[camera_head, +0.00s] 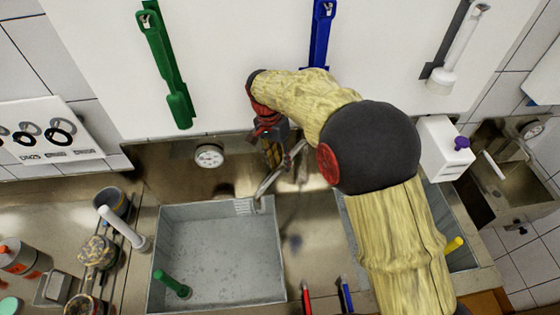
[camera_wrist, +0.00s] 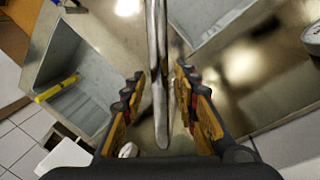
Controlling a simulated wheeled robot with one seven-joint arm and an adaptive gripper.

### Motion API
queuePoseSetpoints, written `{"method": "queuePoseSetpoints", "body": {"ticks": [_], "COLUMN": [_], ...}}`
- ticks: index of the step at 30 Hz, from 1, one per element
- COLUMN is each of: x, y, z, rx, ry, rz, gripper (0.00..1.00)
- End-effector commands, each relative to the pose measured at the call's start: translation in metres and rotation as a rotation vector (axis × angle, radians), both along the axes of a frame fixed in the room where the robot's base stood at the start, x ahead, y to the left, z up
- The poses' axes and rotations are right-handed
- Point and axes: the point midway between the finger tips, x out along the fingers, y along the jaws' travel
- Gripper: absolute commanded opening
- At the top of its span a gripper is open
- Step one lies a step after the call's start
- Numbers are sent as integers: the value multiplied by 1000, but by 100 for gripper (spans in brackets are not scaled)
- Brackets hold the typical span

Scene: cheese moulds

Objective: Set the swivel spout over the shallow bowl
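The metal swivel spout (camera_head: 272,182) slants down and left from the back of the sink, its lower end at the back right corner of the left bowl (camera_head: 154,250). My gripper (camera_head: 273,150) is at the spout's upper part. In the wrist view the spout (camera_wrist: 157,75) runs between the two fingers of my gripper (camera_wrist: 157,92), with a gap on both sides. The gripper is open. The right bowl (camera_wrist: 85,85) holds a yellow-handled tool and is mostly hidden by my arm in the head view. I cannot tell for sure which bowl is the shallower.
Red (camera_head: 306,297) and blue (camera_head: 346,295) handles lie at the front between the bowls. A white box (camera_head: 443,148) is at the back right.

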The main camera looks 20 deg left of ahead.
Motion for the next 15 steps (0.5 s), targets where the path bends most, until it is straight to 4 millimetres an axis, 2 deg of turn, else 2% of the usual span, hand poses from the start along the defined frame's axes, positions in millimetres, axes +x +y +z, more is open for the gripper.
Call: {"method": "queuePoseSetpoints", "body": {"ticks": [11, 15], "x": [0, 0], "y": [0, 0], "z": [0, 12], "rx": [-1, 1], "ry": [1, 0], "rz": [0, 0], "gripper": [36, 36]}}
